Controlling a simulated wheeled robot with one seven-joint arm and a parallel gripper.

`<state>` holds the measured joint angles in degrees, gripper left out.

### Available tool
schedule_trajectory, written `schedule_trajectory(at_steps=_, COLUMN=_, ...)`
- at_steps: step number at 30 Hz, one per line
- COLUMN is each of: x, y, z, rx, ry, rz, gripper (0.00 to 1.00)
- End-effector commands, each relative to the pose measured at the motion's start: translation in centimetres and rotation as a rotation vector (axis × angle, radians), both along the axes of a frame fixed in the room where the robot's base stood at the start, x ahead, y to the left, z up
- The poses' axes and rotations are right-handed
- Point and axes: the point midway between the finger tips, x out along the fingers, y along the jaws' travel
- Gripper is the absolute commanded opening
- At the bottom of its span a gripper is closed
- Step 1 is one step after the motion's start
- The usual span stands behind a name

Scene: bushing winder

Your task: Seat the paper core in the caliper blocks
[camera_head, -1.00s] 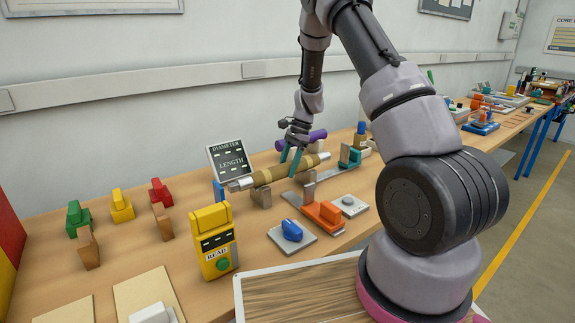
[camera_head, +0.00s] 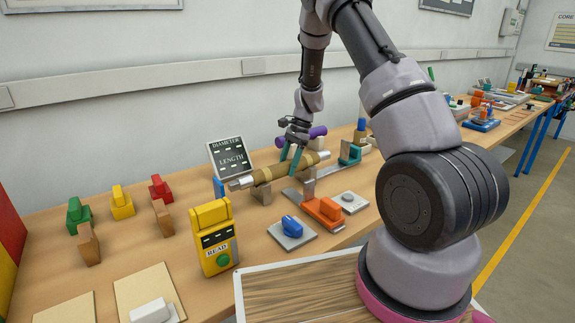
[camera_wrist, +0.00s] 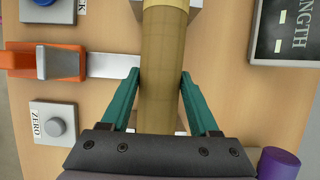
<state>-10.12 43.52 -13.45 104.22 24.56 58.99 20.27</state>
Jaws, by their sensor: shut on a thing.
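The paper core (camera_head: 277,171) is a tan roll with metal ends, lying level over the caliper blocks (camera_head: 309,188). In the wrist view the core (camera_wrist: 163,70) runs lengthwise between the two teal fingers. My gripper (camera_head: 291,160) is shut on the core near its middle, from above. One grey block stands under the left part of the core and another under the right part. Whether the core touches the blocks or hovers just above them I cannot tell. In the wrist view my gripper (camera_wrist: 160,95) covers the core's near end.
A DIAMETER and LENGTH display (camera_head: 231,157) stands behind the core's left end. An orange slide (camera_head: 324,211), a ZERO button (camera_head: 348,201) and a blue-knobbed LOCK plate (camera_head: 292,232) lie in front. A purple cylinder (camera_head: 316,132) lies behind. A yellow READ unit (camera_head: 214,238) stands front left.

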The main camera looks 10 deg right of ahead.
Motion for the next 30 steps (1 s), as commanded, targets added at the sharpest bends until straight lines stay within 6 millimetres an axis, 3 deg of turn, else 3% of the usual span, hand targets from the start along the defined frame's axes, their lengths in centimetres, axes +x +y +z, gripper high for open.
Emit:
schedule_trajectory(at_steps=1, x=0.1, y=0.0, z=0.0, rx=0.001, ry=-0.002, rz=-0.001, gripper=0.65)
schedule_trajectory(at_steps=3, x=0.1, y=0.0, z=0.0, rx=0.001, ry=-0.002, rz=-0.001, gripper=0.92)
schedule_trajectory(at_steps=4, x=0.0, y=0.0, z=0.0, rx=0.000, ry=-0.001, rz=0.000, gripper=0.96)
schedule_trajectory(at_steps=16, x=0.1, y=-0.3, z=0.6, rx=0.000, ry=-0.001, rz=0.000, gripper=0.96)
schedule_trajectory(at_steps=30, x=1.5, y=-3.3, z=8.5, rx=0.001, ry=-0.004, rz=-0.001, gripper=0.96)
